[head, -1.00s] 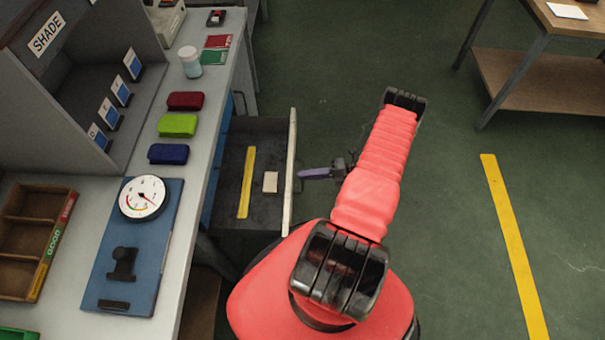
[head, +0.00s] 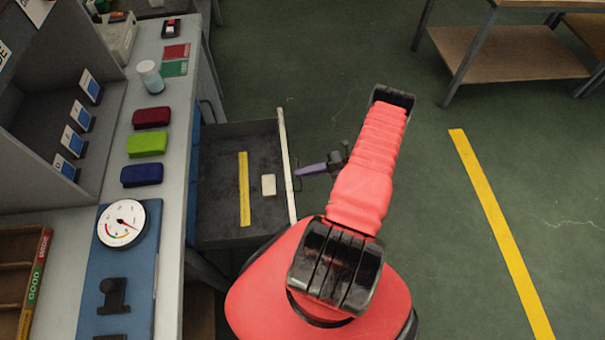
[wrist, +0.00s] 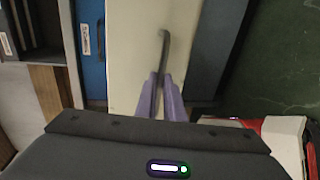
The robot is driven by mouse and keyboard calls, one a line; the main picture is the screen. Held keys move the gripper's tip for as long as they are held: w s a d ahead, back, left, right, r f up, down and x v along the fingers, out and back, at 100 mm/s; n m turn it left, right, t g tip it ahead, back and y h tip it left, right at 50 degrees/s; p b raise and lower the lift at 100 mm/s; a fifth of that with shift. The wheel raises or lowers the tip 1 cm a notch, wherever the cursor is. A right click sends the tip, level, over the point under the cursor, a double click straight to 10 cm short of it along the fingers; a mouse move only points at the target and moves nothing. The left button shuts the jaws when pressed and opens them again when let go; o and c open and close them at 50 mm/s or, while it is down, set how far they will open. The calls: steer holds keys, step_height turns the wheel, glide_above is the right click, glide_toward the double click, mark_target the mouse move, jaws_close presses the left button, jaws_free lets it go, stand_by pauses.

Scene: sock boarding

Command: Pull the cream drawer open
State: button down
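The cream drawer stands well out from the bench; its cream front (head: 287,165) shows edge-on in the head view and face-on in the wrist view (wrist: 130,50). Its dark bar handle (wrist: 164,48) is on that front. My gripper (head: 303,171) is at the handle, outside the front. In the wrist view its two purple fingers (wrist: 160,98) are close together on either side of the handle bar, shut on it. The dark drawer tray holds a yellow strip (head: 244,188) and a small cream block (head: 268,185).
The grey bench (head: 171,200) runs along the left, carrying red, green and blue blocks, a dial gauge (head: 121,223) and a shelf unit. A blue drawer front (wrist: 90,50) is beside the cream one. Green floor is open to the right, with a yellow line (head: 500,235) and a table behind.

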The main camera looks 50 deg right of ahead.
steer(key=c, duration=1.9)
jaws_free()
steer(key=shift+f, duration=0.1)
steer(key=shift+o, duration=0.2)
steer(key=shift+d, duration=0.1)
steer(key=v, duration=1.3)
steer(key=shift+s+d, duration=0.2)
steer(key=shift+s, duration=0.05)
